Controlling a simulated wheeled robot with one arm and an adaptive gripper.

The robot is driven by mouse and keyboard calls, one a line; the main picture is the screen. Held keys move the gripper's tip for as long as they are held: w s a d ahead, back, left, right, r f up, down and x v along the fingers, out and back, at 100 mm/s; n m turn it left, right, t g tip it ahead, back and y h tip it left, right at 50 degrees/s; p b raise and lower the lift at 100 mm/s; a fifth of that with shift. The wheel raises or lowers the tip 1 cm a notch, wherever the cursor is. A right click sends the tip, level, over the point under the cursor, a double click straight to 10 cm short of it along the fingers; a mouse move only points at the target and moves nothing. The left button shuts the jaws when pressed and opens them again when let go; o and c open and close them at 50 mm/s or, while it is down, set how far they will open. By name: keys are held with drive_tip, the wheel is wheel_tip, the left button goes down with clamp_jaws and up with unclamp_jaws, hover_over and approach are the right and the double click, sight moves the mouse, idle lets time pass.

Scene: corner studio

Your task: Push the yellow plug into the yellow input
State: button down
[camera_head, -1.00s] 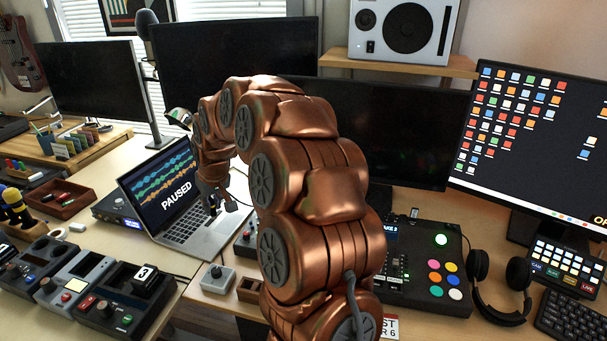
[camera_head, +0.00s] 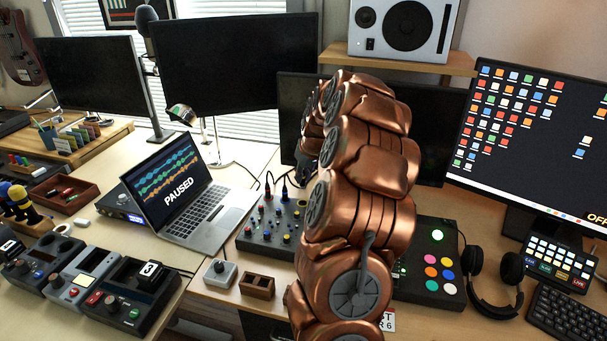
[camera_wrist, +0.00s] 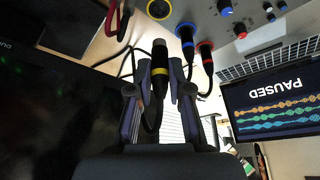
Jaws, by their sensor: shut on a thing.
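In the wrist view my gripper (camera_wrist: 159,88) is shut on the yellow plug (camera_wrist: 160,62), a black connector with a yellow ring. The plug's tip points up in the picture toward the yellow input (camera_wrist: 158,8), a round yellow-rimmed socket on the grey mixer (camera_wrist: 245,22). In the picture a small gap shows between tip and socket. The blue plug (camera_wrist: 187,40) and red plug (camera_wrist: 206,55) stand on the mixer beside the yellow input. In the head view my arm hides the held plug and most of the gripper, at the right side of the mixer (camera_head: 262,238).
An open laptop (camera_head: 190,195) stands left of the mixer. A small grey knob box (camera_head: 220,273) and a brown wooden holder (camera_head: 257,286) lie in front. A pad controller (camera_head: 437,262) is right of my arm. Dark cables (camera_wrist: 130,50) run near the gripper.

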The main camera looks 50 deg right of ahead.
drive_tip(key=shift+f, duration=0.1)
drive_tip(key=shift+f, duration=2.8)
drive_tip(key=shift+s+b, duration=0.1)
drive_tip(key=shift+b, duration=1)
idle(0.3)
drive_tip(key=shift+f+b, duration=0.3)
drive_tip(key=shift+f, duration=0.3)
idle(0.4)
drive_tip(key=c, duration=1)
unclamp_jaws()
drive_tip(key=shift+r, duration=0.15)
drive_tip(key=v, duration=1.1)
drive_tip(key=shift+r, duration=0.35)
